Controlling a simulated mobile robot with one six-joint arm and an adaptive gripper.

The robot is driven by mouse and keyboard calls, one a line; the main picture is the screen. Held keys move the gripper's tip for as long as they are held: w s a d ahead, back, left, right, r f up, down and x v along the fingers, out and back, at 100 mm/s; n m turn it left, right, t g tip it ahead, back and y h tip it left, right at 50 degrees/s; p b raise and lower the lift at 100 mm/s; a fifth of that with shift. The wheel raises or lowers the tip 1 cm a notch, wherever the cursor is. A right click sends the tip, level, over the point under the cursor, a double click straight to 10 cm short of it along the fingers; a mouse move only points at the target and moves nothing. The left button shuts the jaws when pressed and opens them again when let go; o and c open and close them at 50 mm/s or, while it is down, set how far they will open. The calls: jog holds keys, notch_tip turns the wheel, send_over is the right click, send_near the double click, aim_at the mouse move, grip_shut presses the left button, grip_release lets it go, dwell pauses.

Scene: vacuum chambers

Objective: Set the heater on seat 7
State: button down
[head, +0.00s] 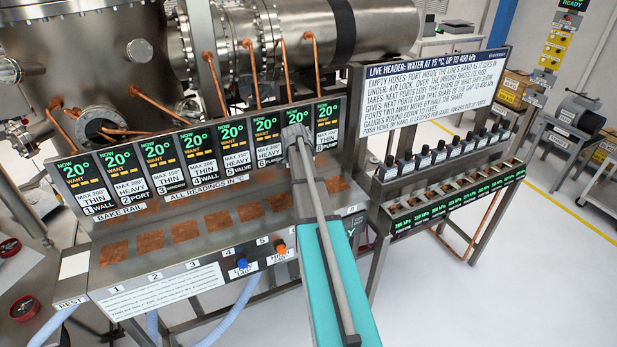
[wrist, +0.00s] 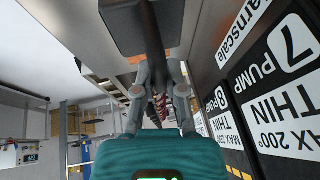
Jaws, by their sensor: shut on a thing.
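My gripper (wrist: 158,88) is shut on the dark stem of what appears to be the heater. The heater's dark grey block (wrist: 128,28) is at the top of the wrist view, beyond the fingers. In the head view a grey rounded end (head: 296,133) stands in front of the lower part of the seventh display, above the rail. My arm and teal casing hide most of seat 7's copper pad. The seat 7 panel (wrist: 286,40), marked PUMP and THIN, is close on the right in the wrist view. I cannot tell whether the block touches the pad.
The bake rail (head: 205,195) has copper pads in a row under upright displays. Seat 8's pad (head: 337,184) is bare at right, and seat 6's pad (head: 278,202) is bare at left. A water header (head: 440,160) with black valves stands right. A blue knob (head: 242,263) and orange knob (head: 281,247) are in front.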

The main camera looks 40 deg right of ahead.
jog(key=shift+f+b, duration=0.85)
jog(key=shift+f, duration=0.3)
jog(key=shift+f, duration=0.2)
jog(key=c, duration=0.7)
grip_release()
jog(key=shift+r, duration=0.1)
jog(key=shift+r, duration=0.2)
jog(key=p+v, duration=1.1)
jog(key=v, duration=0.1)
jog(key=shift+a+f, duration=0.1)
jog(key=shift+s, duration=0.1)
